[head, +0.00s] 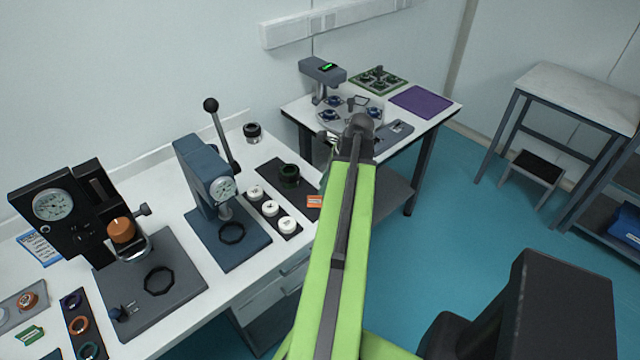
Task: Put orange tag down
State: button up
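A small orange tag (314,201) with pale markings shows just left of my green arm. It appears to lie flat at the right front of the long white bench, by a dark mat. My gripper (333,140) is at the far end of the arm, mostly hidden behind the dark wrist. Only a bit of metal shows at its left side. The tag appears apart from the gripper. I cannot see the fingertips or whether anything is between them.
The white bench (185,210) holds a blue lever press (205,170), a black gauge press (90,215), white rings and coloured rings. A second table beyond my wrist carries a purple mat (421,101), a grey instrument (322,70) and a green board (378,80). Blue floor (460,210) is open at right.

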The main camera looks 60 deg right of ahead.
jog(key=p+v, duration=0.3)
jog(key=v, duration=0.3)
jog(key=shift+p, duration=0.4)
